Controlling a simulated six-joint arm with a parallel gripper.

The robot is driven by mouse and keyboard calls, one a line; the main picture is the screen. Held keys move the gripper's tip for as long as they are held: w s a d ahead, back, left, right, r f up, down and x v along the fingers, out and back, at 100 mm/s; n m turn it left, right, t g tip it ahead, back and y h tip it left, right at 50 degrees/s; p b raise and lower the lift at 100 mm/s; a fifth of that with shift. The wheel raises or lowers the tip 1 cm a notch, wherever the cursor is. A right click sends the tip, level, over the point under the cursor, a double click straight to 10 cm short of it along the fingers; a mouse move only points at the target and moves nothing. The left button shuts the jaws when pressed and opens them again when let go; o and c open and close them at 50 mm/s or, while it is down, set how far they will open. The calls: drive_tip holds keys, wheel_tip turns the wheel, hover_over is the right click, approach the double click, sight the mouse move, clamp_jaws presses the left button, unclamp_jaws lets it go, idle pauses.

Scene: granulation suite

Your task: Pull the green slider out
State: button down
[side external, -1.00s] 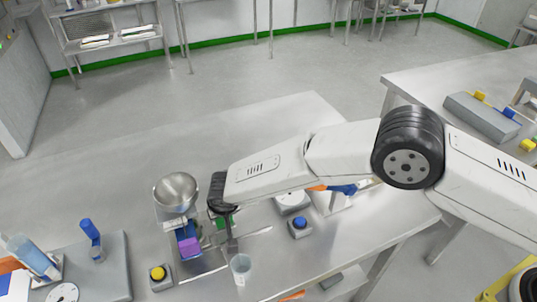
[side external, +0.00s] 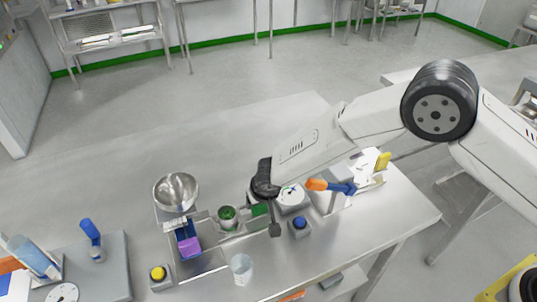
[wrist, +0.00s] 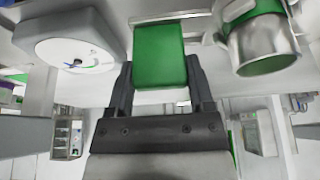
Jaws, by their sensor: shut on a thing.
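The green slider (side external: 260,209) is a flat green block that shows just left of my gripper (side external: 272,222) in the side view. It sits to the right of a small metal cup with a green inside (side external: 228,213). In the wrist view the slider (wrist: 160,57) lies between the two dark fingers of my gripper (wrist: 159,82), which are shut on it. A thin metal rail (wrist: 170,17) runs along its far end. The cup (wrist: 264,46) is to its right. In the side view my gripper partly hides the slider's right end.
A white round-faced device (side external: 292,197) stands close to the right of my gripper, with a blue button (side external: 300,223) in front. A clear beaker (side external: 241,267) and yellow button (side external: 158,274) are at the front. A metal bowl (side external: 176,190) stands above a blue chute with a purple block (side external: 189,246).

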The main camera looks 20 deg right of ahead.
drive_tip(key=shift+d, duration=1.4)
unclamp_jaws()
drive_tip(key=shift+a, duration=0.1)
drive_tip(key=shift+r, duration=0.1)
drive_tip(key=shift+s+r, duration=0.15)
drive_tip(key=shift+r, duration=0.25)
drive_tip(key=v, duration=0.6)
drive_tip(key=shift+s+r, duration=0.2)
drive_tip(key=shift+r, duration=0.15)
drive_tip(key=shift+s+r, duration=0.1)
